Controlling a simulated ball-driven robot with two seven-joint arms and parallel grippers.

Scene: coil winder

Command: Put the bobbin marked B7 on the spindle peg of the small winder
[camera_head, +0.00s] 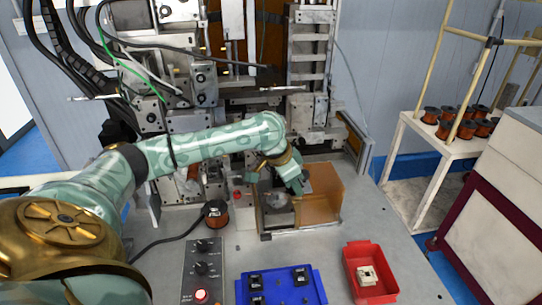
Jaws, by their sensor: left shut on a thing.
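My left gripper (298,188) points down at the small winder, in front of its amber see-through guard (325,195). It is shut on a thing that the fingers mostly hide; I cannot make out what. The small winder (278,211) is a grey block with a round disc on top, just left of and below the fingers. Its spindle peg is not clear to see. A copper bobbin with a black top (215,214) stands upright on the bench, left of the winder. Its small white mark is too small to read. My right gripper is not in view.
A control box (203,258) with knobs and a red button, a blue tray (283,292) with several black parts, and a red bin (369,257) with a white part line the front. More copper bobbins (462,124) stand on a white side table (412,170). Large machinery fills the back.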

